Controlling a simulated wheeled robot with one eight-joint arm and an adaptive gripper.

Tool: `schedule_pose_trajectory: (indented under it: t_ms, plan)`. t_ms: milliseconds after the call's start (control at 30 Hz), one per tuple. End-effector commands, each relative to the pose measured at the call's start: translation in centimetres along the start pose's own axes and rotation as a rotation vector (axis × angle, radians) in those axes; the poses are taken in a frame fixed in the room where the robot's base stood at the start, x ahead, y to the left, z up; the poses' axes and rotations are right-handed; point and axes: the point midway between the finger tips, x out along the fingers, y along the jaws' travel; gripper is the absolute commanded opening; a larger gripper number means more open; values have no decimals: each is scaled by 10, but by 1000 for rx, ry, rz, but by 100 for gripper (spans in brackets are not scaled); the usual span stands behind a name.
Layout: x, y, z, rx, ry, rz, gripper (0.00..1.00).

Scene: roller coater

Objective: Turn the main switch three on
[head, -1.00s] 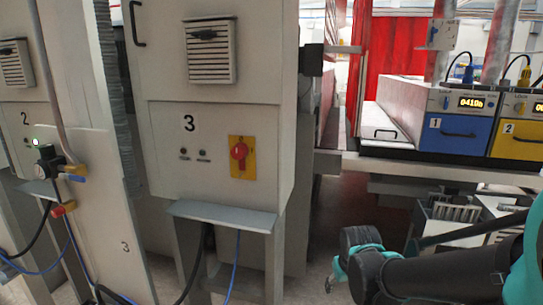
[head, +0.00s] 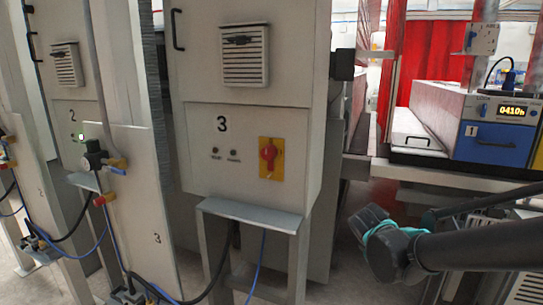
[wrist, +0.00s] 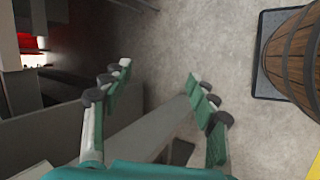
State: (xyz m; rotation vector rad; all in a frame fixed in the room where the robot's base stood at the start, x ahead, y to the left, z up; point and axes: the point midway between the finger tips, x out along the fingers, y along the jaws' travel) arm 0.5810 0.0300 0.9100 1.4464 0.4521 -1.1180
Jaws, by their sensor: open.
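The main switch three (head: 271,158) is a red rotary knob on a yellow plate. The knob's handle looks roughly upright. My gripper (wrist: 160,76) shows in the wrist view with its teal fingers spread wide and nothing between them. It points over bare floor and grey metal parts; the switch is not in that view. In the head view my dark arm reaches in from the right, below and right of the switch and apart from it. The fingers cannot be made out there.
A grey shelf (head: 248,215) juts out below the switch, with cables hanging under it. Cabinet 2 (head: 90,135) stands to the left, with a lit green lamp. A blue control unit (head: 495,142) reading 0410 is at right. A wooden barrel (wrist: 294,55) stands on a dark mat.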

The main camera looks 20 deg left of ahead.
Motion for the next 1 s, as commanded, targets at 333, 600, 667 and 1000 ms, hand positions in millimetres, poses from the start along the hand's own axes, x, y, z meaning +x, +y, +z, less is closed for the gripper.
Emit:
schedule_pose_trajectory:
  t_ms: [333, 600, 667, 1000]
  plan:
    - [-91, 47, -113, -733, -121, 322, 59]
    - [-201, 47, -206, -1201, -290, 615, 59]
    - [-230, 41, -225, -1289, -339, 683, 59]
    - [-368, -8, -289, -1584, -595, 984, 59]
